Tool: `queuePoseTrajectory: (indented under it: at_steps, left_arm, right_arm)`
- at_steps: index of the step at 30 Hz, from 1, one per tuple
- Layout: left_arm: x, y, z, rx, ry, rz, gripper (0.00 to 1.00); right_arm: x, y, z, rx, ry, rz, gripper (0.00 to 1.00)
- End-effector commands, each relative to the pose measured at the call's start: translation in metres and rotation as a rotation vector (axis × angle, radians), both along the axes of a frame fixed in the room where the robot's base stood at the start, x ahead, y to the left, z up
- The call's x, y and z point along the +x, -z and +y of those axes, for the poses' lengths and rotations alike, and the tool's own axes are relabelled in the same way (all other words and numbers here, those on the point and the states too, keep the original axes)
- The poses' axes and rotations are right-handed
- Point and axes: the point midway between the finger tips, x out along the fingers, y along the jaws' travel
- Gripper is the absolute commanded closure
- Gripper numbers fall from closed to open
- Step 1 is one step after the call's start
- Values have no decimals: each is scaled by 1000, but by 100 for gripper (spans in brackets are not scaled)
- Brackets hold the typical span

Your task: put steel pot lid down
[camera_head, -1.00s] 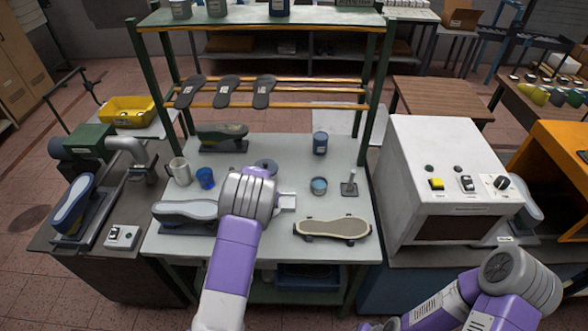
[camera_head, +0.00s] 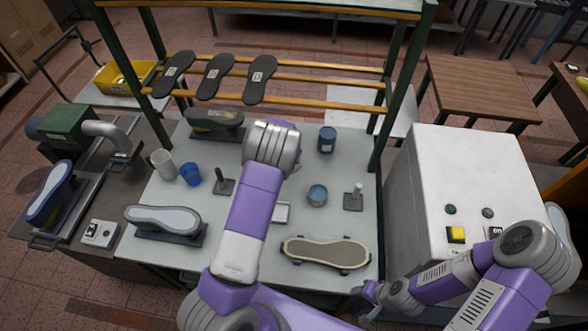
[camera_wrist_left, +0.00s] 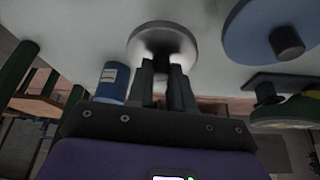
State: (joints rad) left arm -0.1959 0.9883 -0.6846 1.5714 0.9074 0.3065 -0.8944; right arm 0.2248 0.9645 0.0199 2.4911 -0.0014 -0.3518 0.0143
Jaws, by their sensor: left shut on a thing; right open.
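The steel pot lid (camera_wrist_left: 160,35) is a round grey disc in the left wrist view. My left gripper (camera_wrist_left: 168,85) is shut on its knob side, and the lid shows just beyond the fingertips. Whether the lid touches the table cannot be told. In the head view my left wrist hides the left gripper and the lid. My right gripper (camera_head: 371,293) is open and empty, low at the table's right front corner.
A bluish disc with a dark knob (camera_wrist_left: 286,40) is near the lid.

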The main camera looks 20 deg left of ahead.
Motion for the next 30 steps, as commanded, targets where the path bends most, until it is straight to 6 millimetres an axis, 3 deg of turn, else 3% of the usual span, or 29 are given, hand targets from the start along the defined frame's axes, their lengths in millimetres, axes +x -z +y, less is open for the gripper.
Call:
queuePoseTrajectory:
  at_steps: [6,18,30]
  left_arm:
    - [-1,43,1,-1,-3,4,100]
    - [-1,89,1,0,-2,3,100]
    - [-1,95,0,0,-1,1,100]
  right_arm:
    - [0,2,0,0,0,0,57]
    - [0,3,0,0,0,-1,57]
    - [0,7,0,0,0,-1,57]
